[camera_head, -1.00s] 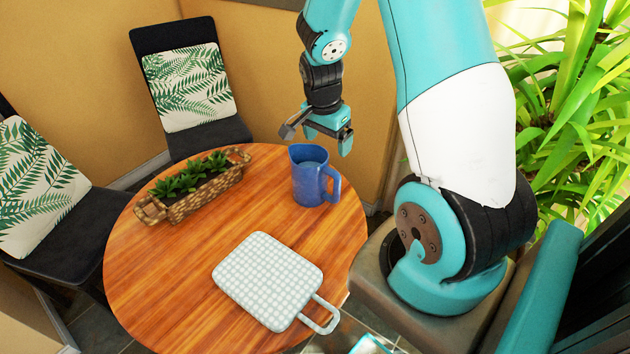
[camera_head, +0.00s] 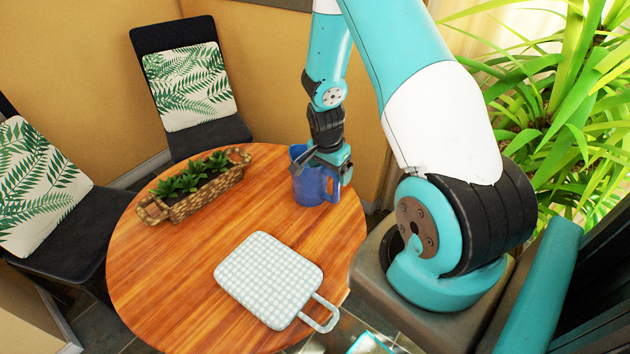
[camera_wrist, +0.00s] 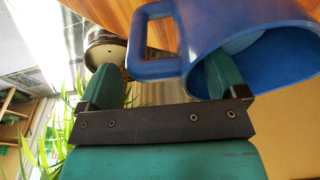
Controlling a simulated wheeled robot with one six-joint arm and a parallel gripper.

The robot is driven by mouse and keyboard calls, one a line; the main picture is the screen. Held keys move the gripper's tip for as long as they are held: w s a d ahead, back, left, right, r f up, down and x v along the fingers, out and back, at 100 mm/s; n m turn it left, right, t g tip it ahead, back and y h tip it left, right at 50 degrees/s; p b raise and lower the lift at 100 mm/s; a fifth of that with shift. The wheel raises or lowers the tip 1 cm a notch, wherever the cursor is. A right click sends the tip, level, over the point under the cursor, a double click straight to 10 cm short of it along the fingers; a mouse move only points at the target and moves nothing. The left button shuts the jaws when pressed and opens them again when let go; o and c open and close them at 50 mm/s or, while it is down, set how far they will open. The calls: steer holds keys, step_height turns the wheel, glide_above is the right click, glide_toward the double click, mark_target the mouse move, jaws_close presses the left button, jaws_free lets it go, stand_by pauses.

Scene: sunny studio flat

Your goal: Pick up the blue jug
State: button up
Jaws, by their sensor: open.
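The blue jug (camera_head: 309,190) stands upright on the round wooden table (camera_head: 190,275), near its far right edge, with its handle to the right. My gripper (camera_head: 322,168) is open at the top of the jug, pointing down, and covers part of its rim. In the wrist view the jug (camera_wrist: 268,25) fills the upper right, its mouth toward the camera. One finger of my gripper (camera_wrist: 165,80) overlaps the mouth, seemingly inside the rim. The other finger is outside, left of the handle. Whether either finger touches the jug cannot be told.
A woven planter (camera_head: 205,195) with green plants stands left of the jug. A checked board (camera_head: 268,280) with a looped handle lies at the table's front. Two dark chairs with leaf-patterned cushions (camera_head: 188,87) stand behind and left. A large leafy plant (camera_head: 560,110) is at right.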

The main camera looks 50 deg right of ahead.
steer(key=c, duration=1.6)
jaws_close()
steer(key=shift+r, duration=0.1)
